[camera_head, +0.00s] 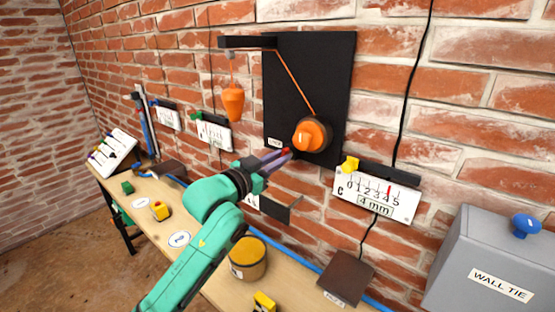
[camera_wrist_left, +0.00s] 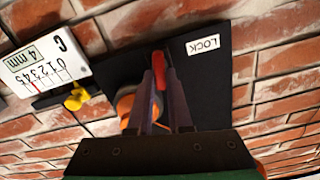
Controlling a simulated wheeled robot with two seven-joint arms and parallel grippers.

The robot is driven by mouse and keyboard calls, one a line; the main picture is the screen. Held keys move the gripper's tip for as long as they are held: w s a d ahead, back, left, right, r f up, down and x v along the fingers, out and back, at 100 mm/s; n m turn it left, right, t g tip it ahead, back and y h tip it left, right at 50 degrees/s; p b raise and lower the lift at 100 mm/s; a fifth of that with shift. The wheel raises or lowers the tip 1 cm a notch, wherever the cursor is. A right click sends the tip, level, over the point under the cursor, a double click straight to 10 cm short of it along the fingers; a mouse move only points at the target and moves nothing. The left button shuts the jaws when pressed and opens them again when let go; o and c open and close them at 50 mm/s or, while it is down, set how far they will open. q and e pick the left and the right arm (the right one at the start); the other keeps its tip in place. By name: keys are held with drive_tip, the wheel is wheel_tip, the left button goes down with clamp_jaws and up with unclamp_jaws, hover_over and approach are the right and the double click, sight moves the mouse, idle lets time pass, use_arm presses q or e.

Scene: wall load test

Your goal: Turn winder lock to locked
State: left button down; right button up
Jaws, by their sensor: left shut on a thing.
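The winder (camera_head: 312,134) is an orange knob on a black wall panel (camera_head: 300,75), and part of it shows behind my fingers in the left wrist view (camera_wrist_left: 125,103). A small red lever, the winder lock (camera_wrist_left: 158,71), sits beside it near the white LOCK label (camera_wrist_left: 202,46); the label also shows in the head view (camera_head: 274,142). My left gripper (camera_head: 286,153) is at the panel's lower edge, left of and below the knob. Its fingers are shut on the red lever, hiding part of it. My right gripper is in neither view.
An orange weight (camera_head: 232,103) hangs left of the panel under a black bracket. A white gauge card (camera_head: 376,195) reading 4 mm, with a yellow knob (camera_head: 349,165), is close on the right. A grey WALL TIE box (camera_head: 490,265) stands farther right. The wooden bench (camera_head: 210,265) runs below.

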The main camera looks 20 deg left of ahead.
use_arm(q)
drive_tip(key=shift+d+f+m+p, duration=0.1)
drive_tip(key=shift+m+p, duration=0.45)
drive_tip(key=shift+m, duration=3.3)
drive_tip(key=shift+d+f+m+p, duration=0.1)
drive_tip(key=shift+m+p, duration=0.4)
drive_tip(key=shift+m, duration=3.35)
drive_tip(key=c, duration=0.8)
unclamp_jaws()
drive_tip(key=shift+c, duration=0.2)
drive_tip(key=shift+f, duration=0.1)
